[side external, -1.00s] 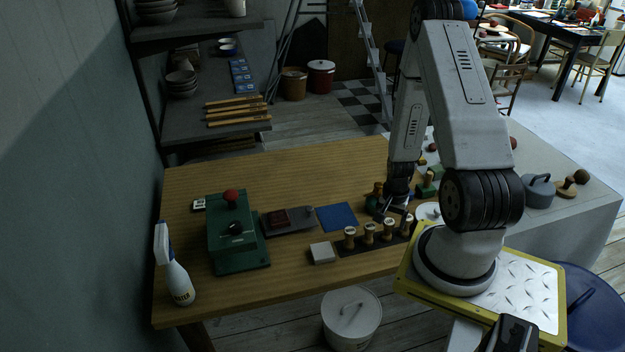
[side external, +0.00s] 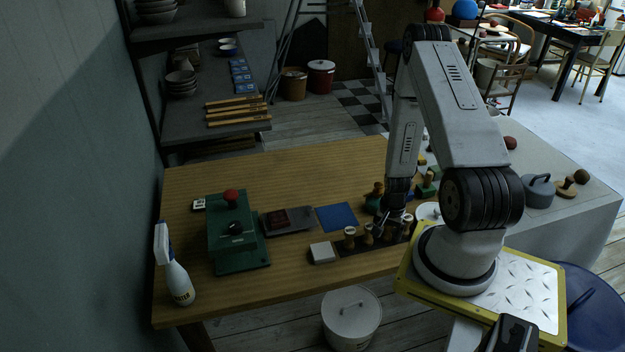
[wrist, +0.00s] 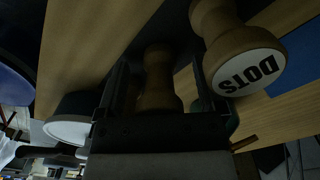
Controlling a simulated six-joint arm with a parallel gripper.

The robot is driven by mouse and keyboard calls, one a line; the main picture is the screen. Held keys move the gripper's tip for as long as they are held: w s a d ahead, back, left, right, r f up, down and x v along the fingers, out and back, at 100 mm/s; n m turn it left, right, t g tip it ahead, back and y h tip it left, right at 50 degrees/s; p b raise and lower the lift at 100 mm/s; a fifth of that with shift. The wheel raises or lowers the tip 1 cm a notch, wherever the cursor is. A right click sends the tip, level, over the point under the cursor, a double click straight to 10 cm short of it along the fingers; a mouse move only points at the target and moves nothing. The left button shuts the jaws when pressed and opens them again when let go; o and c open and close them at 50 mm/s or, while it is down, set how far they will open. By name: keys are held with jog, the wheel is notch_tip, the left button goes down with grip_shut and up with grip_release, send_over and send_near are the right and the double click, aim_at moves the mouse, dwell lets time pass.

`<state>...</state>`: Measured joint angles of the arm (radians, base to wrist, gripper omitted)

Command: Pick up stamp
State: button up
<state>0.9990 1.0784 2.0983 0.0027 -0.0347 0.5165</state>
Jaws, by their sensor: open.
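Several wooden stamps with pale round tops stand in a row in a dark rack (side external: 347,248) near the table's front edge. My gripper (side external: 384,230) is down at this row in the side view, over the right part of the rack. In the wrist view my open gripper (wrist: 160,82) has one finger on each side of a wooden stamp handle (wrist: 157,75). Whether the fingers touch it I cannot tell. That stamp's label is hidden. A neighbouring stamp (wrist: 225,45) marked "DOTS" stands just right of the jaws.
A white block (side external: 322,252) lies left of the rack. A blue pad (side external: 337,216), a grey tray (side external: 290,220) and a green press (side external: 236,240) are farther left. A white round thing (side external: 428,211) stands close on the right. The table's back is clear.

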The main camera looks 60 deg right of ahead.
jog(key=shift+f, duration=0.1)
jog(key=shift+c, duration=0.2)
grip_shut()
dwell(0.4)
jog(key=shift+r, duration=5)
